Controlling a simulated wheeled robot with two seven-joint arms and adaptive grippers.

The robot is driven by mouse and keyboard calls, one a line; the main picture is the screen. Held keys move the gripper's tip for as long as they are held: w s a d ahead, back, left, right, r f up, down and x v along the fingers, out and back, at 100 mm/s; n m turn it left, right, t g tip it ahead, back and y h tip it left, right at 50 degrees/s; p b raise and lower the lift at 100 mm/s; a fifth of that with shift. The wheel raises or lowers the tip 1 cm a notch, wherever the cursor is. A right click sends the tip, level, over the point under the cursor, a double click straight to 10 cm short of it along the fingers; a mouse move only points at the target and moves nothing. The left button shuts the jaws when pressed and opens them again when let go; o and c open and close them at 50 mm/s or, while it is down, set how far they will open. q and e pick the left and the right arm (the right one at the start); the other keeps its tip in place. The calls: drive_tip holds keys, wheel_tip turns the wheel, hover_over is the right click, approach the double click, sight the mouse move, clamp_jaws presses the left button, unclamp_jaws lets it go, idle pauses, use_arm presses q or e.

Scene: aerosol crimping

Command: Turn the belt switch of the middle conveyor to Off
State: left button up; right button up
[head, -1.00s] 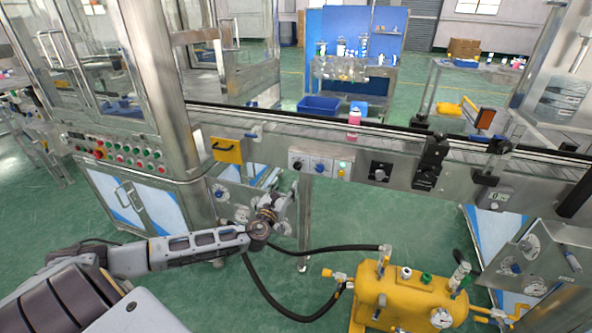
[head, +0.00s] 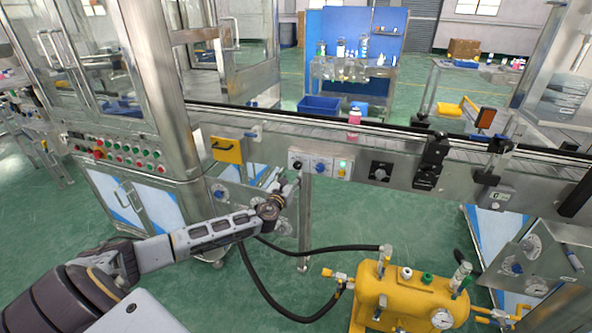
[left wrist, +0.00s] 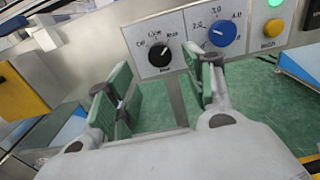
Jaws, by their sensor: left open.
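The belt switch is a black knob on a light plate, seen in the left wrist view (left wrist: 159,56) and small in the head view (head: 297,164). Its small labels are hard to read; one at the left looks like Off. Its pale pointer mark appears to lean up and right. My left gripper (left wrist: 160,86) is open and empty, its green-padded fingers below and to either side of the knob, apparently not touching it. In the head view my left gripper (head: 286,187) is just below the switch panel, small and partly unclear. My right gripper is not in view.
A blue knob (left wrist: 222,33) and a green light (left wrist: 275,3) sit right of the switch. A yellow box (left wrist: 20,89) is at the left. The conveyor (head: 390,139) runs above the panel, with a pink bottle (head: 354,117) on it. A yellow tank (head: 410,297) stands below right.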

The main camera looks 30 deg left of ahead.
sight(297, 167)
use_arm(q)
drive_tip(key=x, duration=0.3)
drive_tip(key=shift+w, duration=0.2)
drive_tip(key=shift+b+x, duration=0.4)
drive_tip(key=shift+x, duration=1.05)
drive_tip(key=shift+w, duration=0.1)
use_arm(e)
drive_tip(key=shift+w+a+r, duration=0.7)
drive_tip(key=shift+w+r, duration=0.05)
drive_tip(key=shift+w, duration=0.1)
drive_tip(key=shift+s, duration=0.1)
